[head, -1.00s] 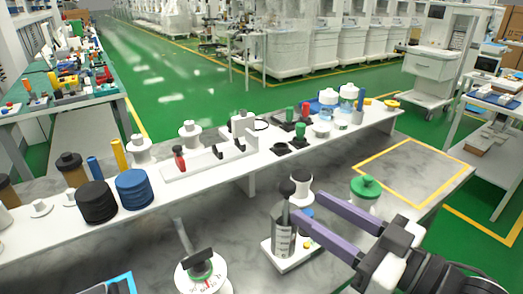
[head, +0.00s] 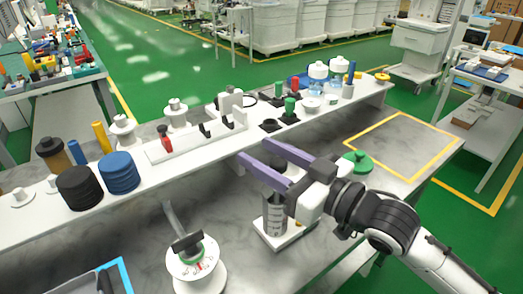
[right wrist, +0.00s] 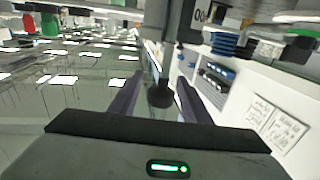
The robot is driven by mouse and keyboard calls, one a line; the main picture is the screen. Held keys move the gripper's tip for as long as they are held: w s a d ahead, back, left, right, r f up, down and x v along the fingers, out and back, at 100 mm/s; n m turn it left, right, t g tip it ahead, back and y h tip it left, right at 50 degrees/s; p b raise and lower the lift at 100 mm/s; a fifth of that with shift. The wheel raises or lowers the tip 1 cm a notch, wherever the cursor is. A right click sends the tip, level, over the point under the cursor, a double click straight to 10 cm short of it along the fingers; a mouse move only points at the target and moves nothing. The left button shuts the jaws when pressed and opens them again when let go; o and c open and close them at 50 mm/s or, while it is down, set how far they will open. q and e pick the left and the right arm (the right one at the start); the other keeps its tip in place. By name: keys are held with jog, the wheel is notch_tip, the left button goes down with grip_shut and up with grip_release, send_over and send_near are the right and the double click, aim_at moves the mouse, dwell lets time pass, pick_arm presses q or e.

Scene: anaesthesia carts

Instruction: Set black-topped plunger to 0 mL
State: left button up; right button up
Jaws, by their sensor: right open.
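The syringe-like device has a clear graduated barrel (head: 272,215) standing upright on a white base (head: 284,236), in the lower middle of the head view. Its black round top (right wrist: 160,95) shows between my gripper's fingers in the right wrist view. In the head view, the fingers and gripper body partly hide the top. My right gripper (head: 255,150) is open, its two purple fingers reaching over the device from the right. No grip on the plunger shows. The scale reading is too small to make out. My left gripper is not in view.
A white dial with a black handle (head: 187,242) stands left of the device. A green-capped jar (head: 358,162) is to its right. Behind runs a white shelf with black discs (head: 80,187), blue discs (head: 119,173) and several bottles. Grey bench inside the yellow outline is clear.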

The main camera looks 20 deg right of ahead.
jog(key=shift+w+a, duration=0.2)
jog(key=shift+w, duration=0.1)
grip_shut()
notch_tip(320, 180, down, 4)
jog(key=shift+f+b, duration=0.2)
jog(key=shift+b, duration=0.7)
grip_release()
jog(key=shift+r, duration=0.1)
